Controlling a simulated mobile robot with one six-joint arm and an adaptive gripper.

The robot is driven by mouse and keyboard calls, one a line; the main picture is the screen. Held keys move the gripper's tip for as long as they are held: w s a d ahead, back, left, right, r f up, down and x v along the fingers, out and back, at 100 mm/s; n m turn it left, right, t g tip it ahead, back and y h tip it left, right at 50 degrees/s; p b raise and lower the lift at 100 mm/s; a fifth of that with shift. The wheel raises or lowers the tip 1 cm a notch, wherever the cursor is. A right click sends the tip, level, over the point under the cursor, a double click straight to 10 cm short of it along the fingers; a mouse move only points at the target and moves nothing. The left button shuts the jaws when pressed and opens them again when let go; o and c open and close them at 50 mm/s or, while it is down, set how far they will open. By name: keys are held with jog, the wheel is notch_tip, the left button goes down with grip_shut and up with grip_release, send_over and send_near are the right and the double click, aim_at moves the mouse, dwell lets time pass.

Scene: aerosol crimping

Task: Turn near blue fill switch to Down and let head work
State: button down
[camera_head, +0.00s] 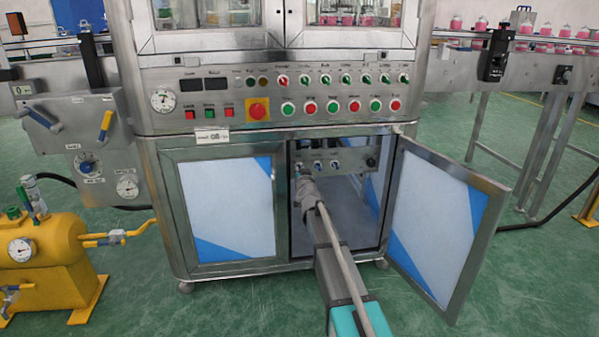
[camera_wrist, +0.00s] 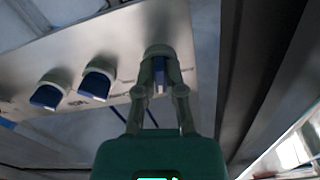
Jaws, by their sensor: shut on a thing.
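A row of blue switches sits on a metal panel (camera_head: 345,150) inside the open cabinet. In the wrist view my gripper (camera_wrist: 160,80) is shut on the blue switch at the right end of the row (camera_wrist: 159,72), with a finger on each side of its handle. Two more blue switches, the middle one (camera_wrist: 98,80) and the left one (camera_wrist: 50,92), stand free beside it. In the head view my gripper (camera_head: 301,177) reaches into the cabinet at the left end of the row and hides the held switch. The panel lettering is too small to read.
The open cabinet door (camera_head: 440,220) swings out to the right of my arm. The closed door (camera_head: 222,208) is on the left. Above is the machine's button panel (camera_head: 270,95). A yellow tank (camera_head: 45,260) stands at far left.

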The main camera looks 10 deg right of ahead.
jog(key=m, duration=0.6)
jog(key=shift+a+m, duration=0.1)
jog(key=shift+m, duration=0.2)
dwell(0.4)
jog(key=c, duration=0.7)
grip_release()
jog(key=shift+c, duration=0.2)
jog(key=s, duration=1.2)
